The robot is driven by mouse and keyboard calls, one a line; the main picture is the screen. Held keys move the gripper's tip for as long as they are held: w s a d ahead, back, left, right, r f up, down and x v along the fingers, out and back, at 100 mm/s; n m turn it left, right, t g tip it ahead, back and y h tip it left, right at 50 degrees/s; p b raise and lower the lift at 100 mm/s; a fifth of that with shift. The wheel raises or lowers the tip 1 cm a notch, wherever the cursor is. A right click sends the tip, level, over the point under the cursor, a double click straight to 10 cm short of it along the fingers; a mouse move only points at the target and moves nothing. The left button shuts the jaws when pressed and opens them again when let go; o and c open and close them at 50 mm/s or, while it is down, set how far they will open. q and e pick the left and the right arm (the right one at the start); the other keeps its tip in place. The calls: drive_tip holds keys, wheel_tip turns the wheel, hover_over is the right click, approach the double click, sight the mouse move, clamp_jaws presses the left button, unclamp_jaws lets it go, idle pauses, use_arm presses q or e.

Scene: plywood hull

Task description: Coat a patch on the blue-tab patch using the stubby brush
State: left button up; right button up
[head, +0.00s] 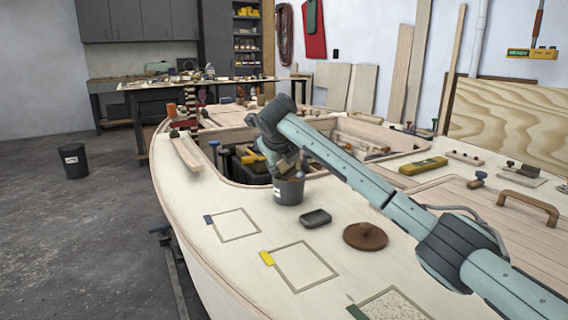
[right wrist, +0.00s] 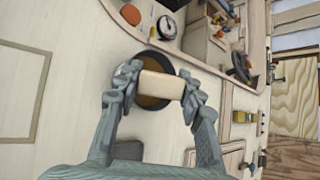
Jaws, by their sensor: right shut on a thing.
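The blue-tab patch is an outlined square (head: 236,225) on the pale deck, with a blue tab (head: 208,219) at its left corner; its inside looks bare. My right gripper (head: 287,168) is over the dark grey pot (head: 289,191), behind and right of that patch. In the right wrist view the gripper (right wrist: 155,88) is shut on a tan block-like piece, seemingly the stubby brush (right wrist: 161,85). The brush is above or in the round pot mouth, which shows brown inside; its bristles are hidden. My left gripper is not in view.
A yellow-tab outline (head: 302,266) and a speckled green-tab patch (head: 393,304) lie nearer. Behind the pot is an open cockpit with tools.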

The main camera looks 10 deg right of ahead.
drive_tip(key=shift+f+b, duration=0.5)
drive_tip(key=shift+f, duration=0.05)
idle(1.6)
drive_tip(key=shift+r+p, duration=1.55)
drive_tip(key=shift+r, duration=2.15)
